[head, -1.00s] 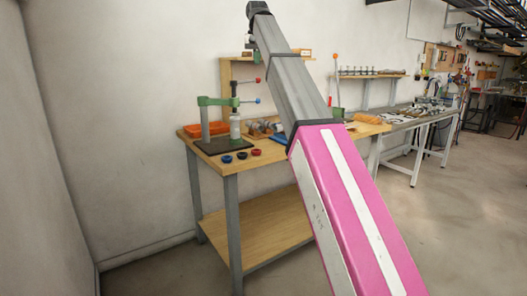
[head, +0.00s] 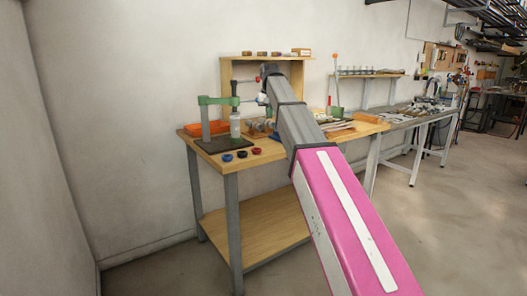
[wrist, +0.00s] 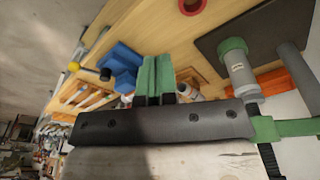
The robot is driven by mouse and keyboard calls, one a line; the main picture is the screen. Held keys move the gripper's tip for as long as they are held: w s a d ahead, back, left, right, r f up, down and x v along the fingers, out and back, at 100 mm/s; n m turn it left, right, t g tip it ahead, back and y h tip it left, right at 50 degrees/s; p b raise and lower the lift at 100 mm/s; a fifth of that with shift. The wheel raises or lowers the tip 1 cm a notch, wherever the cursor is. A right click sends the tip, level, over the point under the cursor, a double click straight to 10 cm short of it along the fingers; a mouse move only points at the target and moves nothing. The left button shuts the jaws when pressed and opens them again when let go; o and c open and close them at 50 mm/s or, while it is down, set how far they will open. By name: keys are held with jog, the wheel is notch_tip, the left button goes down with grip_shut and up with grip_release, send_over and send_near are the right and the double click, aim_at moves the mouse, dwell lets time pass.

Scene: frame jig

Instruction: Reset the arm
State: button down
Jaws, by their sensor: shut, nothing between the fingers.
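In the wrist view my gripper (wrist: 156,62) has its two green fingers together, with nothing between them. They hang over the wooden workbench top (wrist: 140,22), near a blue block (wrist: 122,58). In the head view my pink and grey arm reaches across the workbench (head: 205,150), its dark upper end in front of the small back shelf. The fingers cannot be made out in that view.
A green clamp stand (head: 215,101) on a dark base plate (head: 222,145) holds a pale cylinder (head: 235,126) close by. Blue, black and red rings lie at the bench's front edge. Floor at right is clear.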

jog(key=s+d+f, duration=0.3)
jog(key=f, duration=0.7)
jog(key=s+d+f+g, duration=0.1)
jog(key=s+d+f, duration=0.25)
jog(key=f, duration=0.65)
jog(key=s+d+f, duration=0.3)
jog(key=s+f, duration=0.1)
jog(key=f, duration=0.6)
jog(key=s+d+f, duration=0.3)
jog(key=s+f, duration=0.7)
jog(key=s+d+f, duration=0.4)
jog(key=s+f, duration=0.6)
jog(key=shift+s+f+m+g, duration=0.15)
jog(key=shift+f+m+g, duration=0.15)
jog(key=shift+g, duration=0.1)
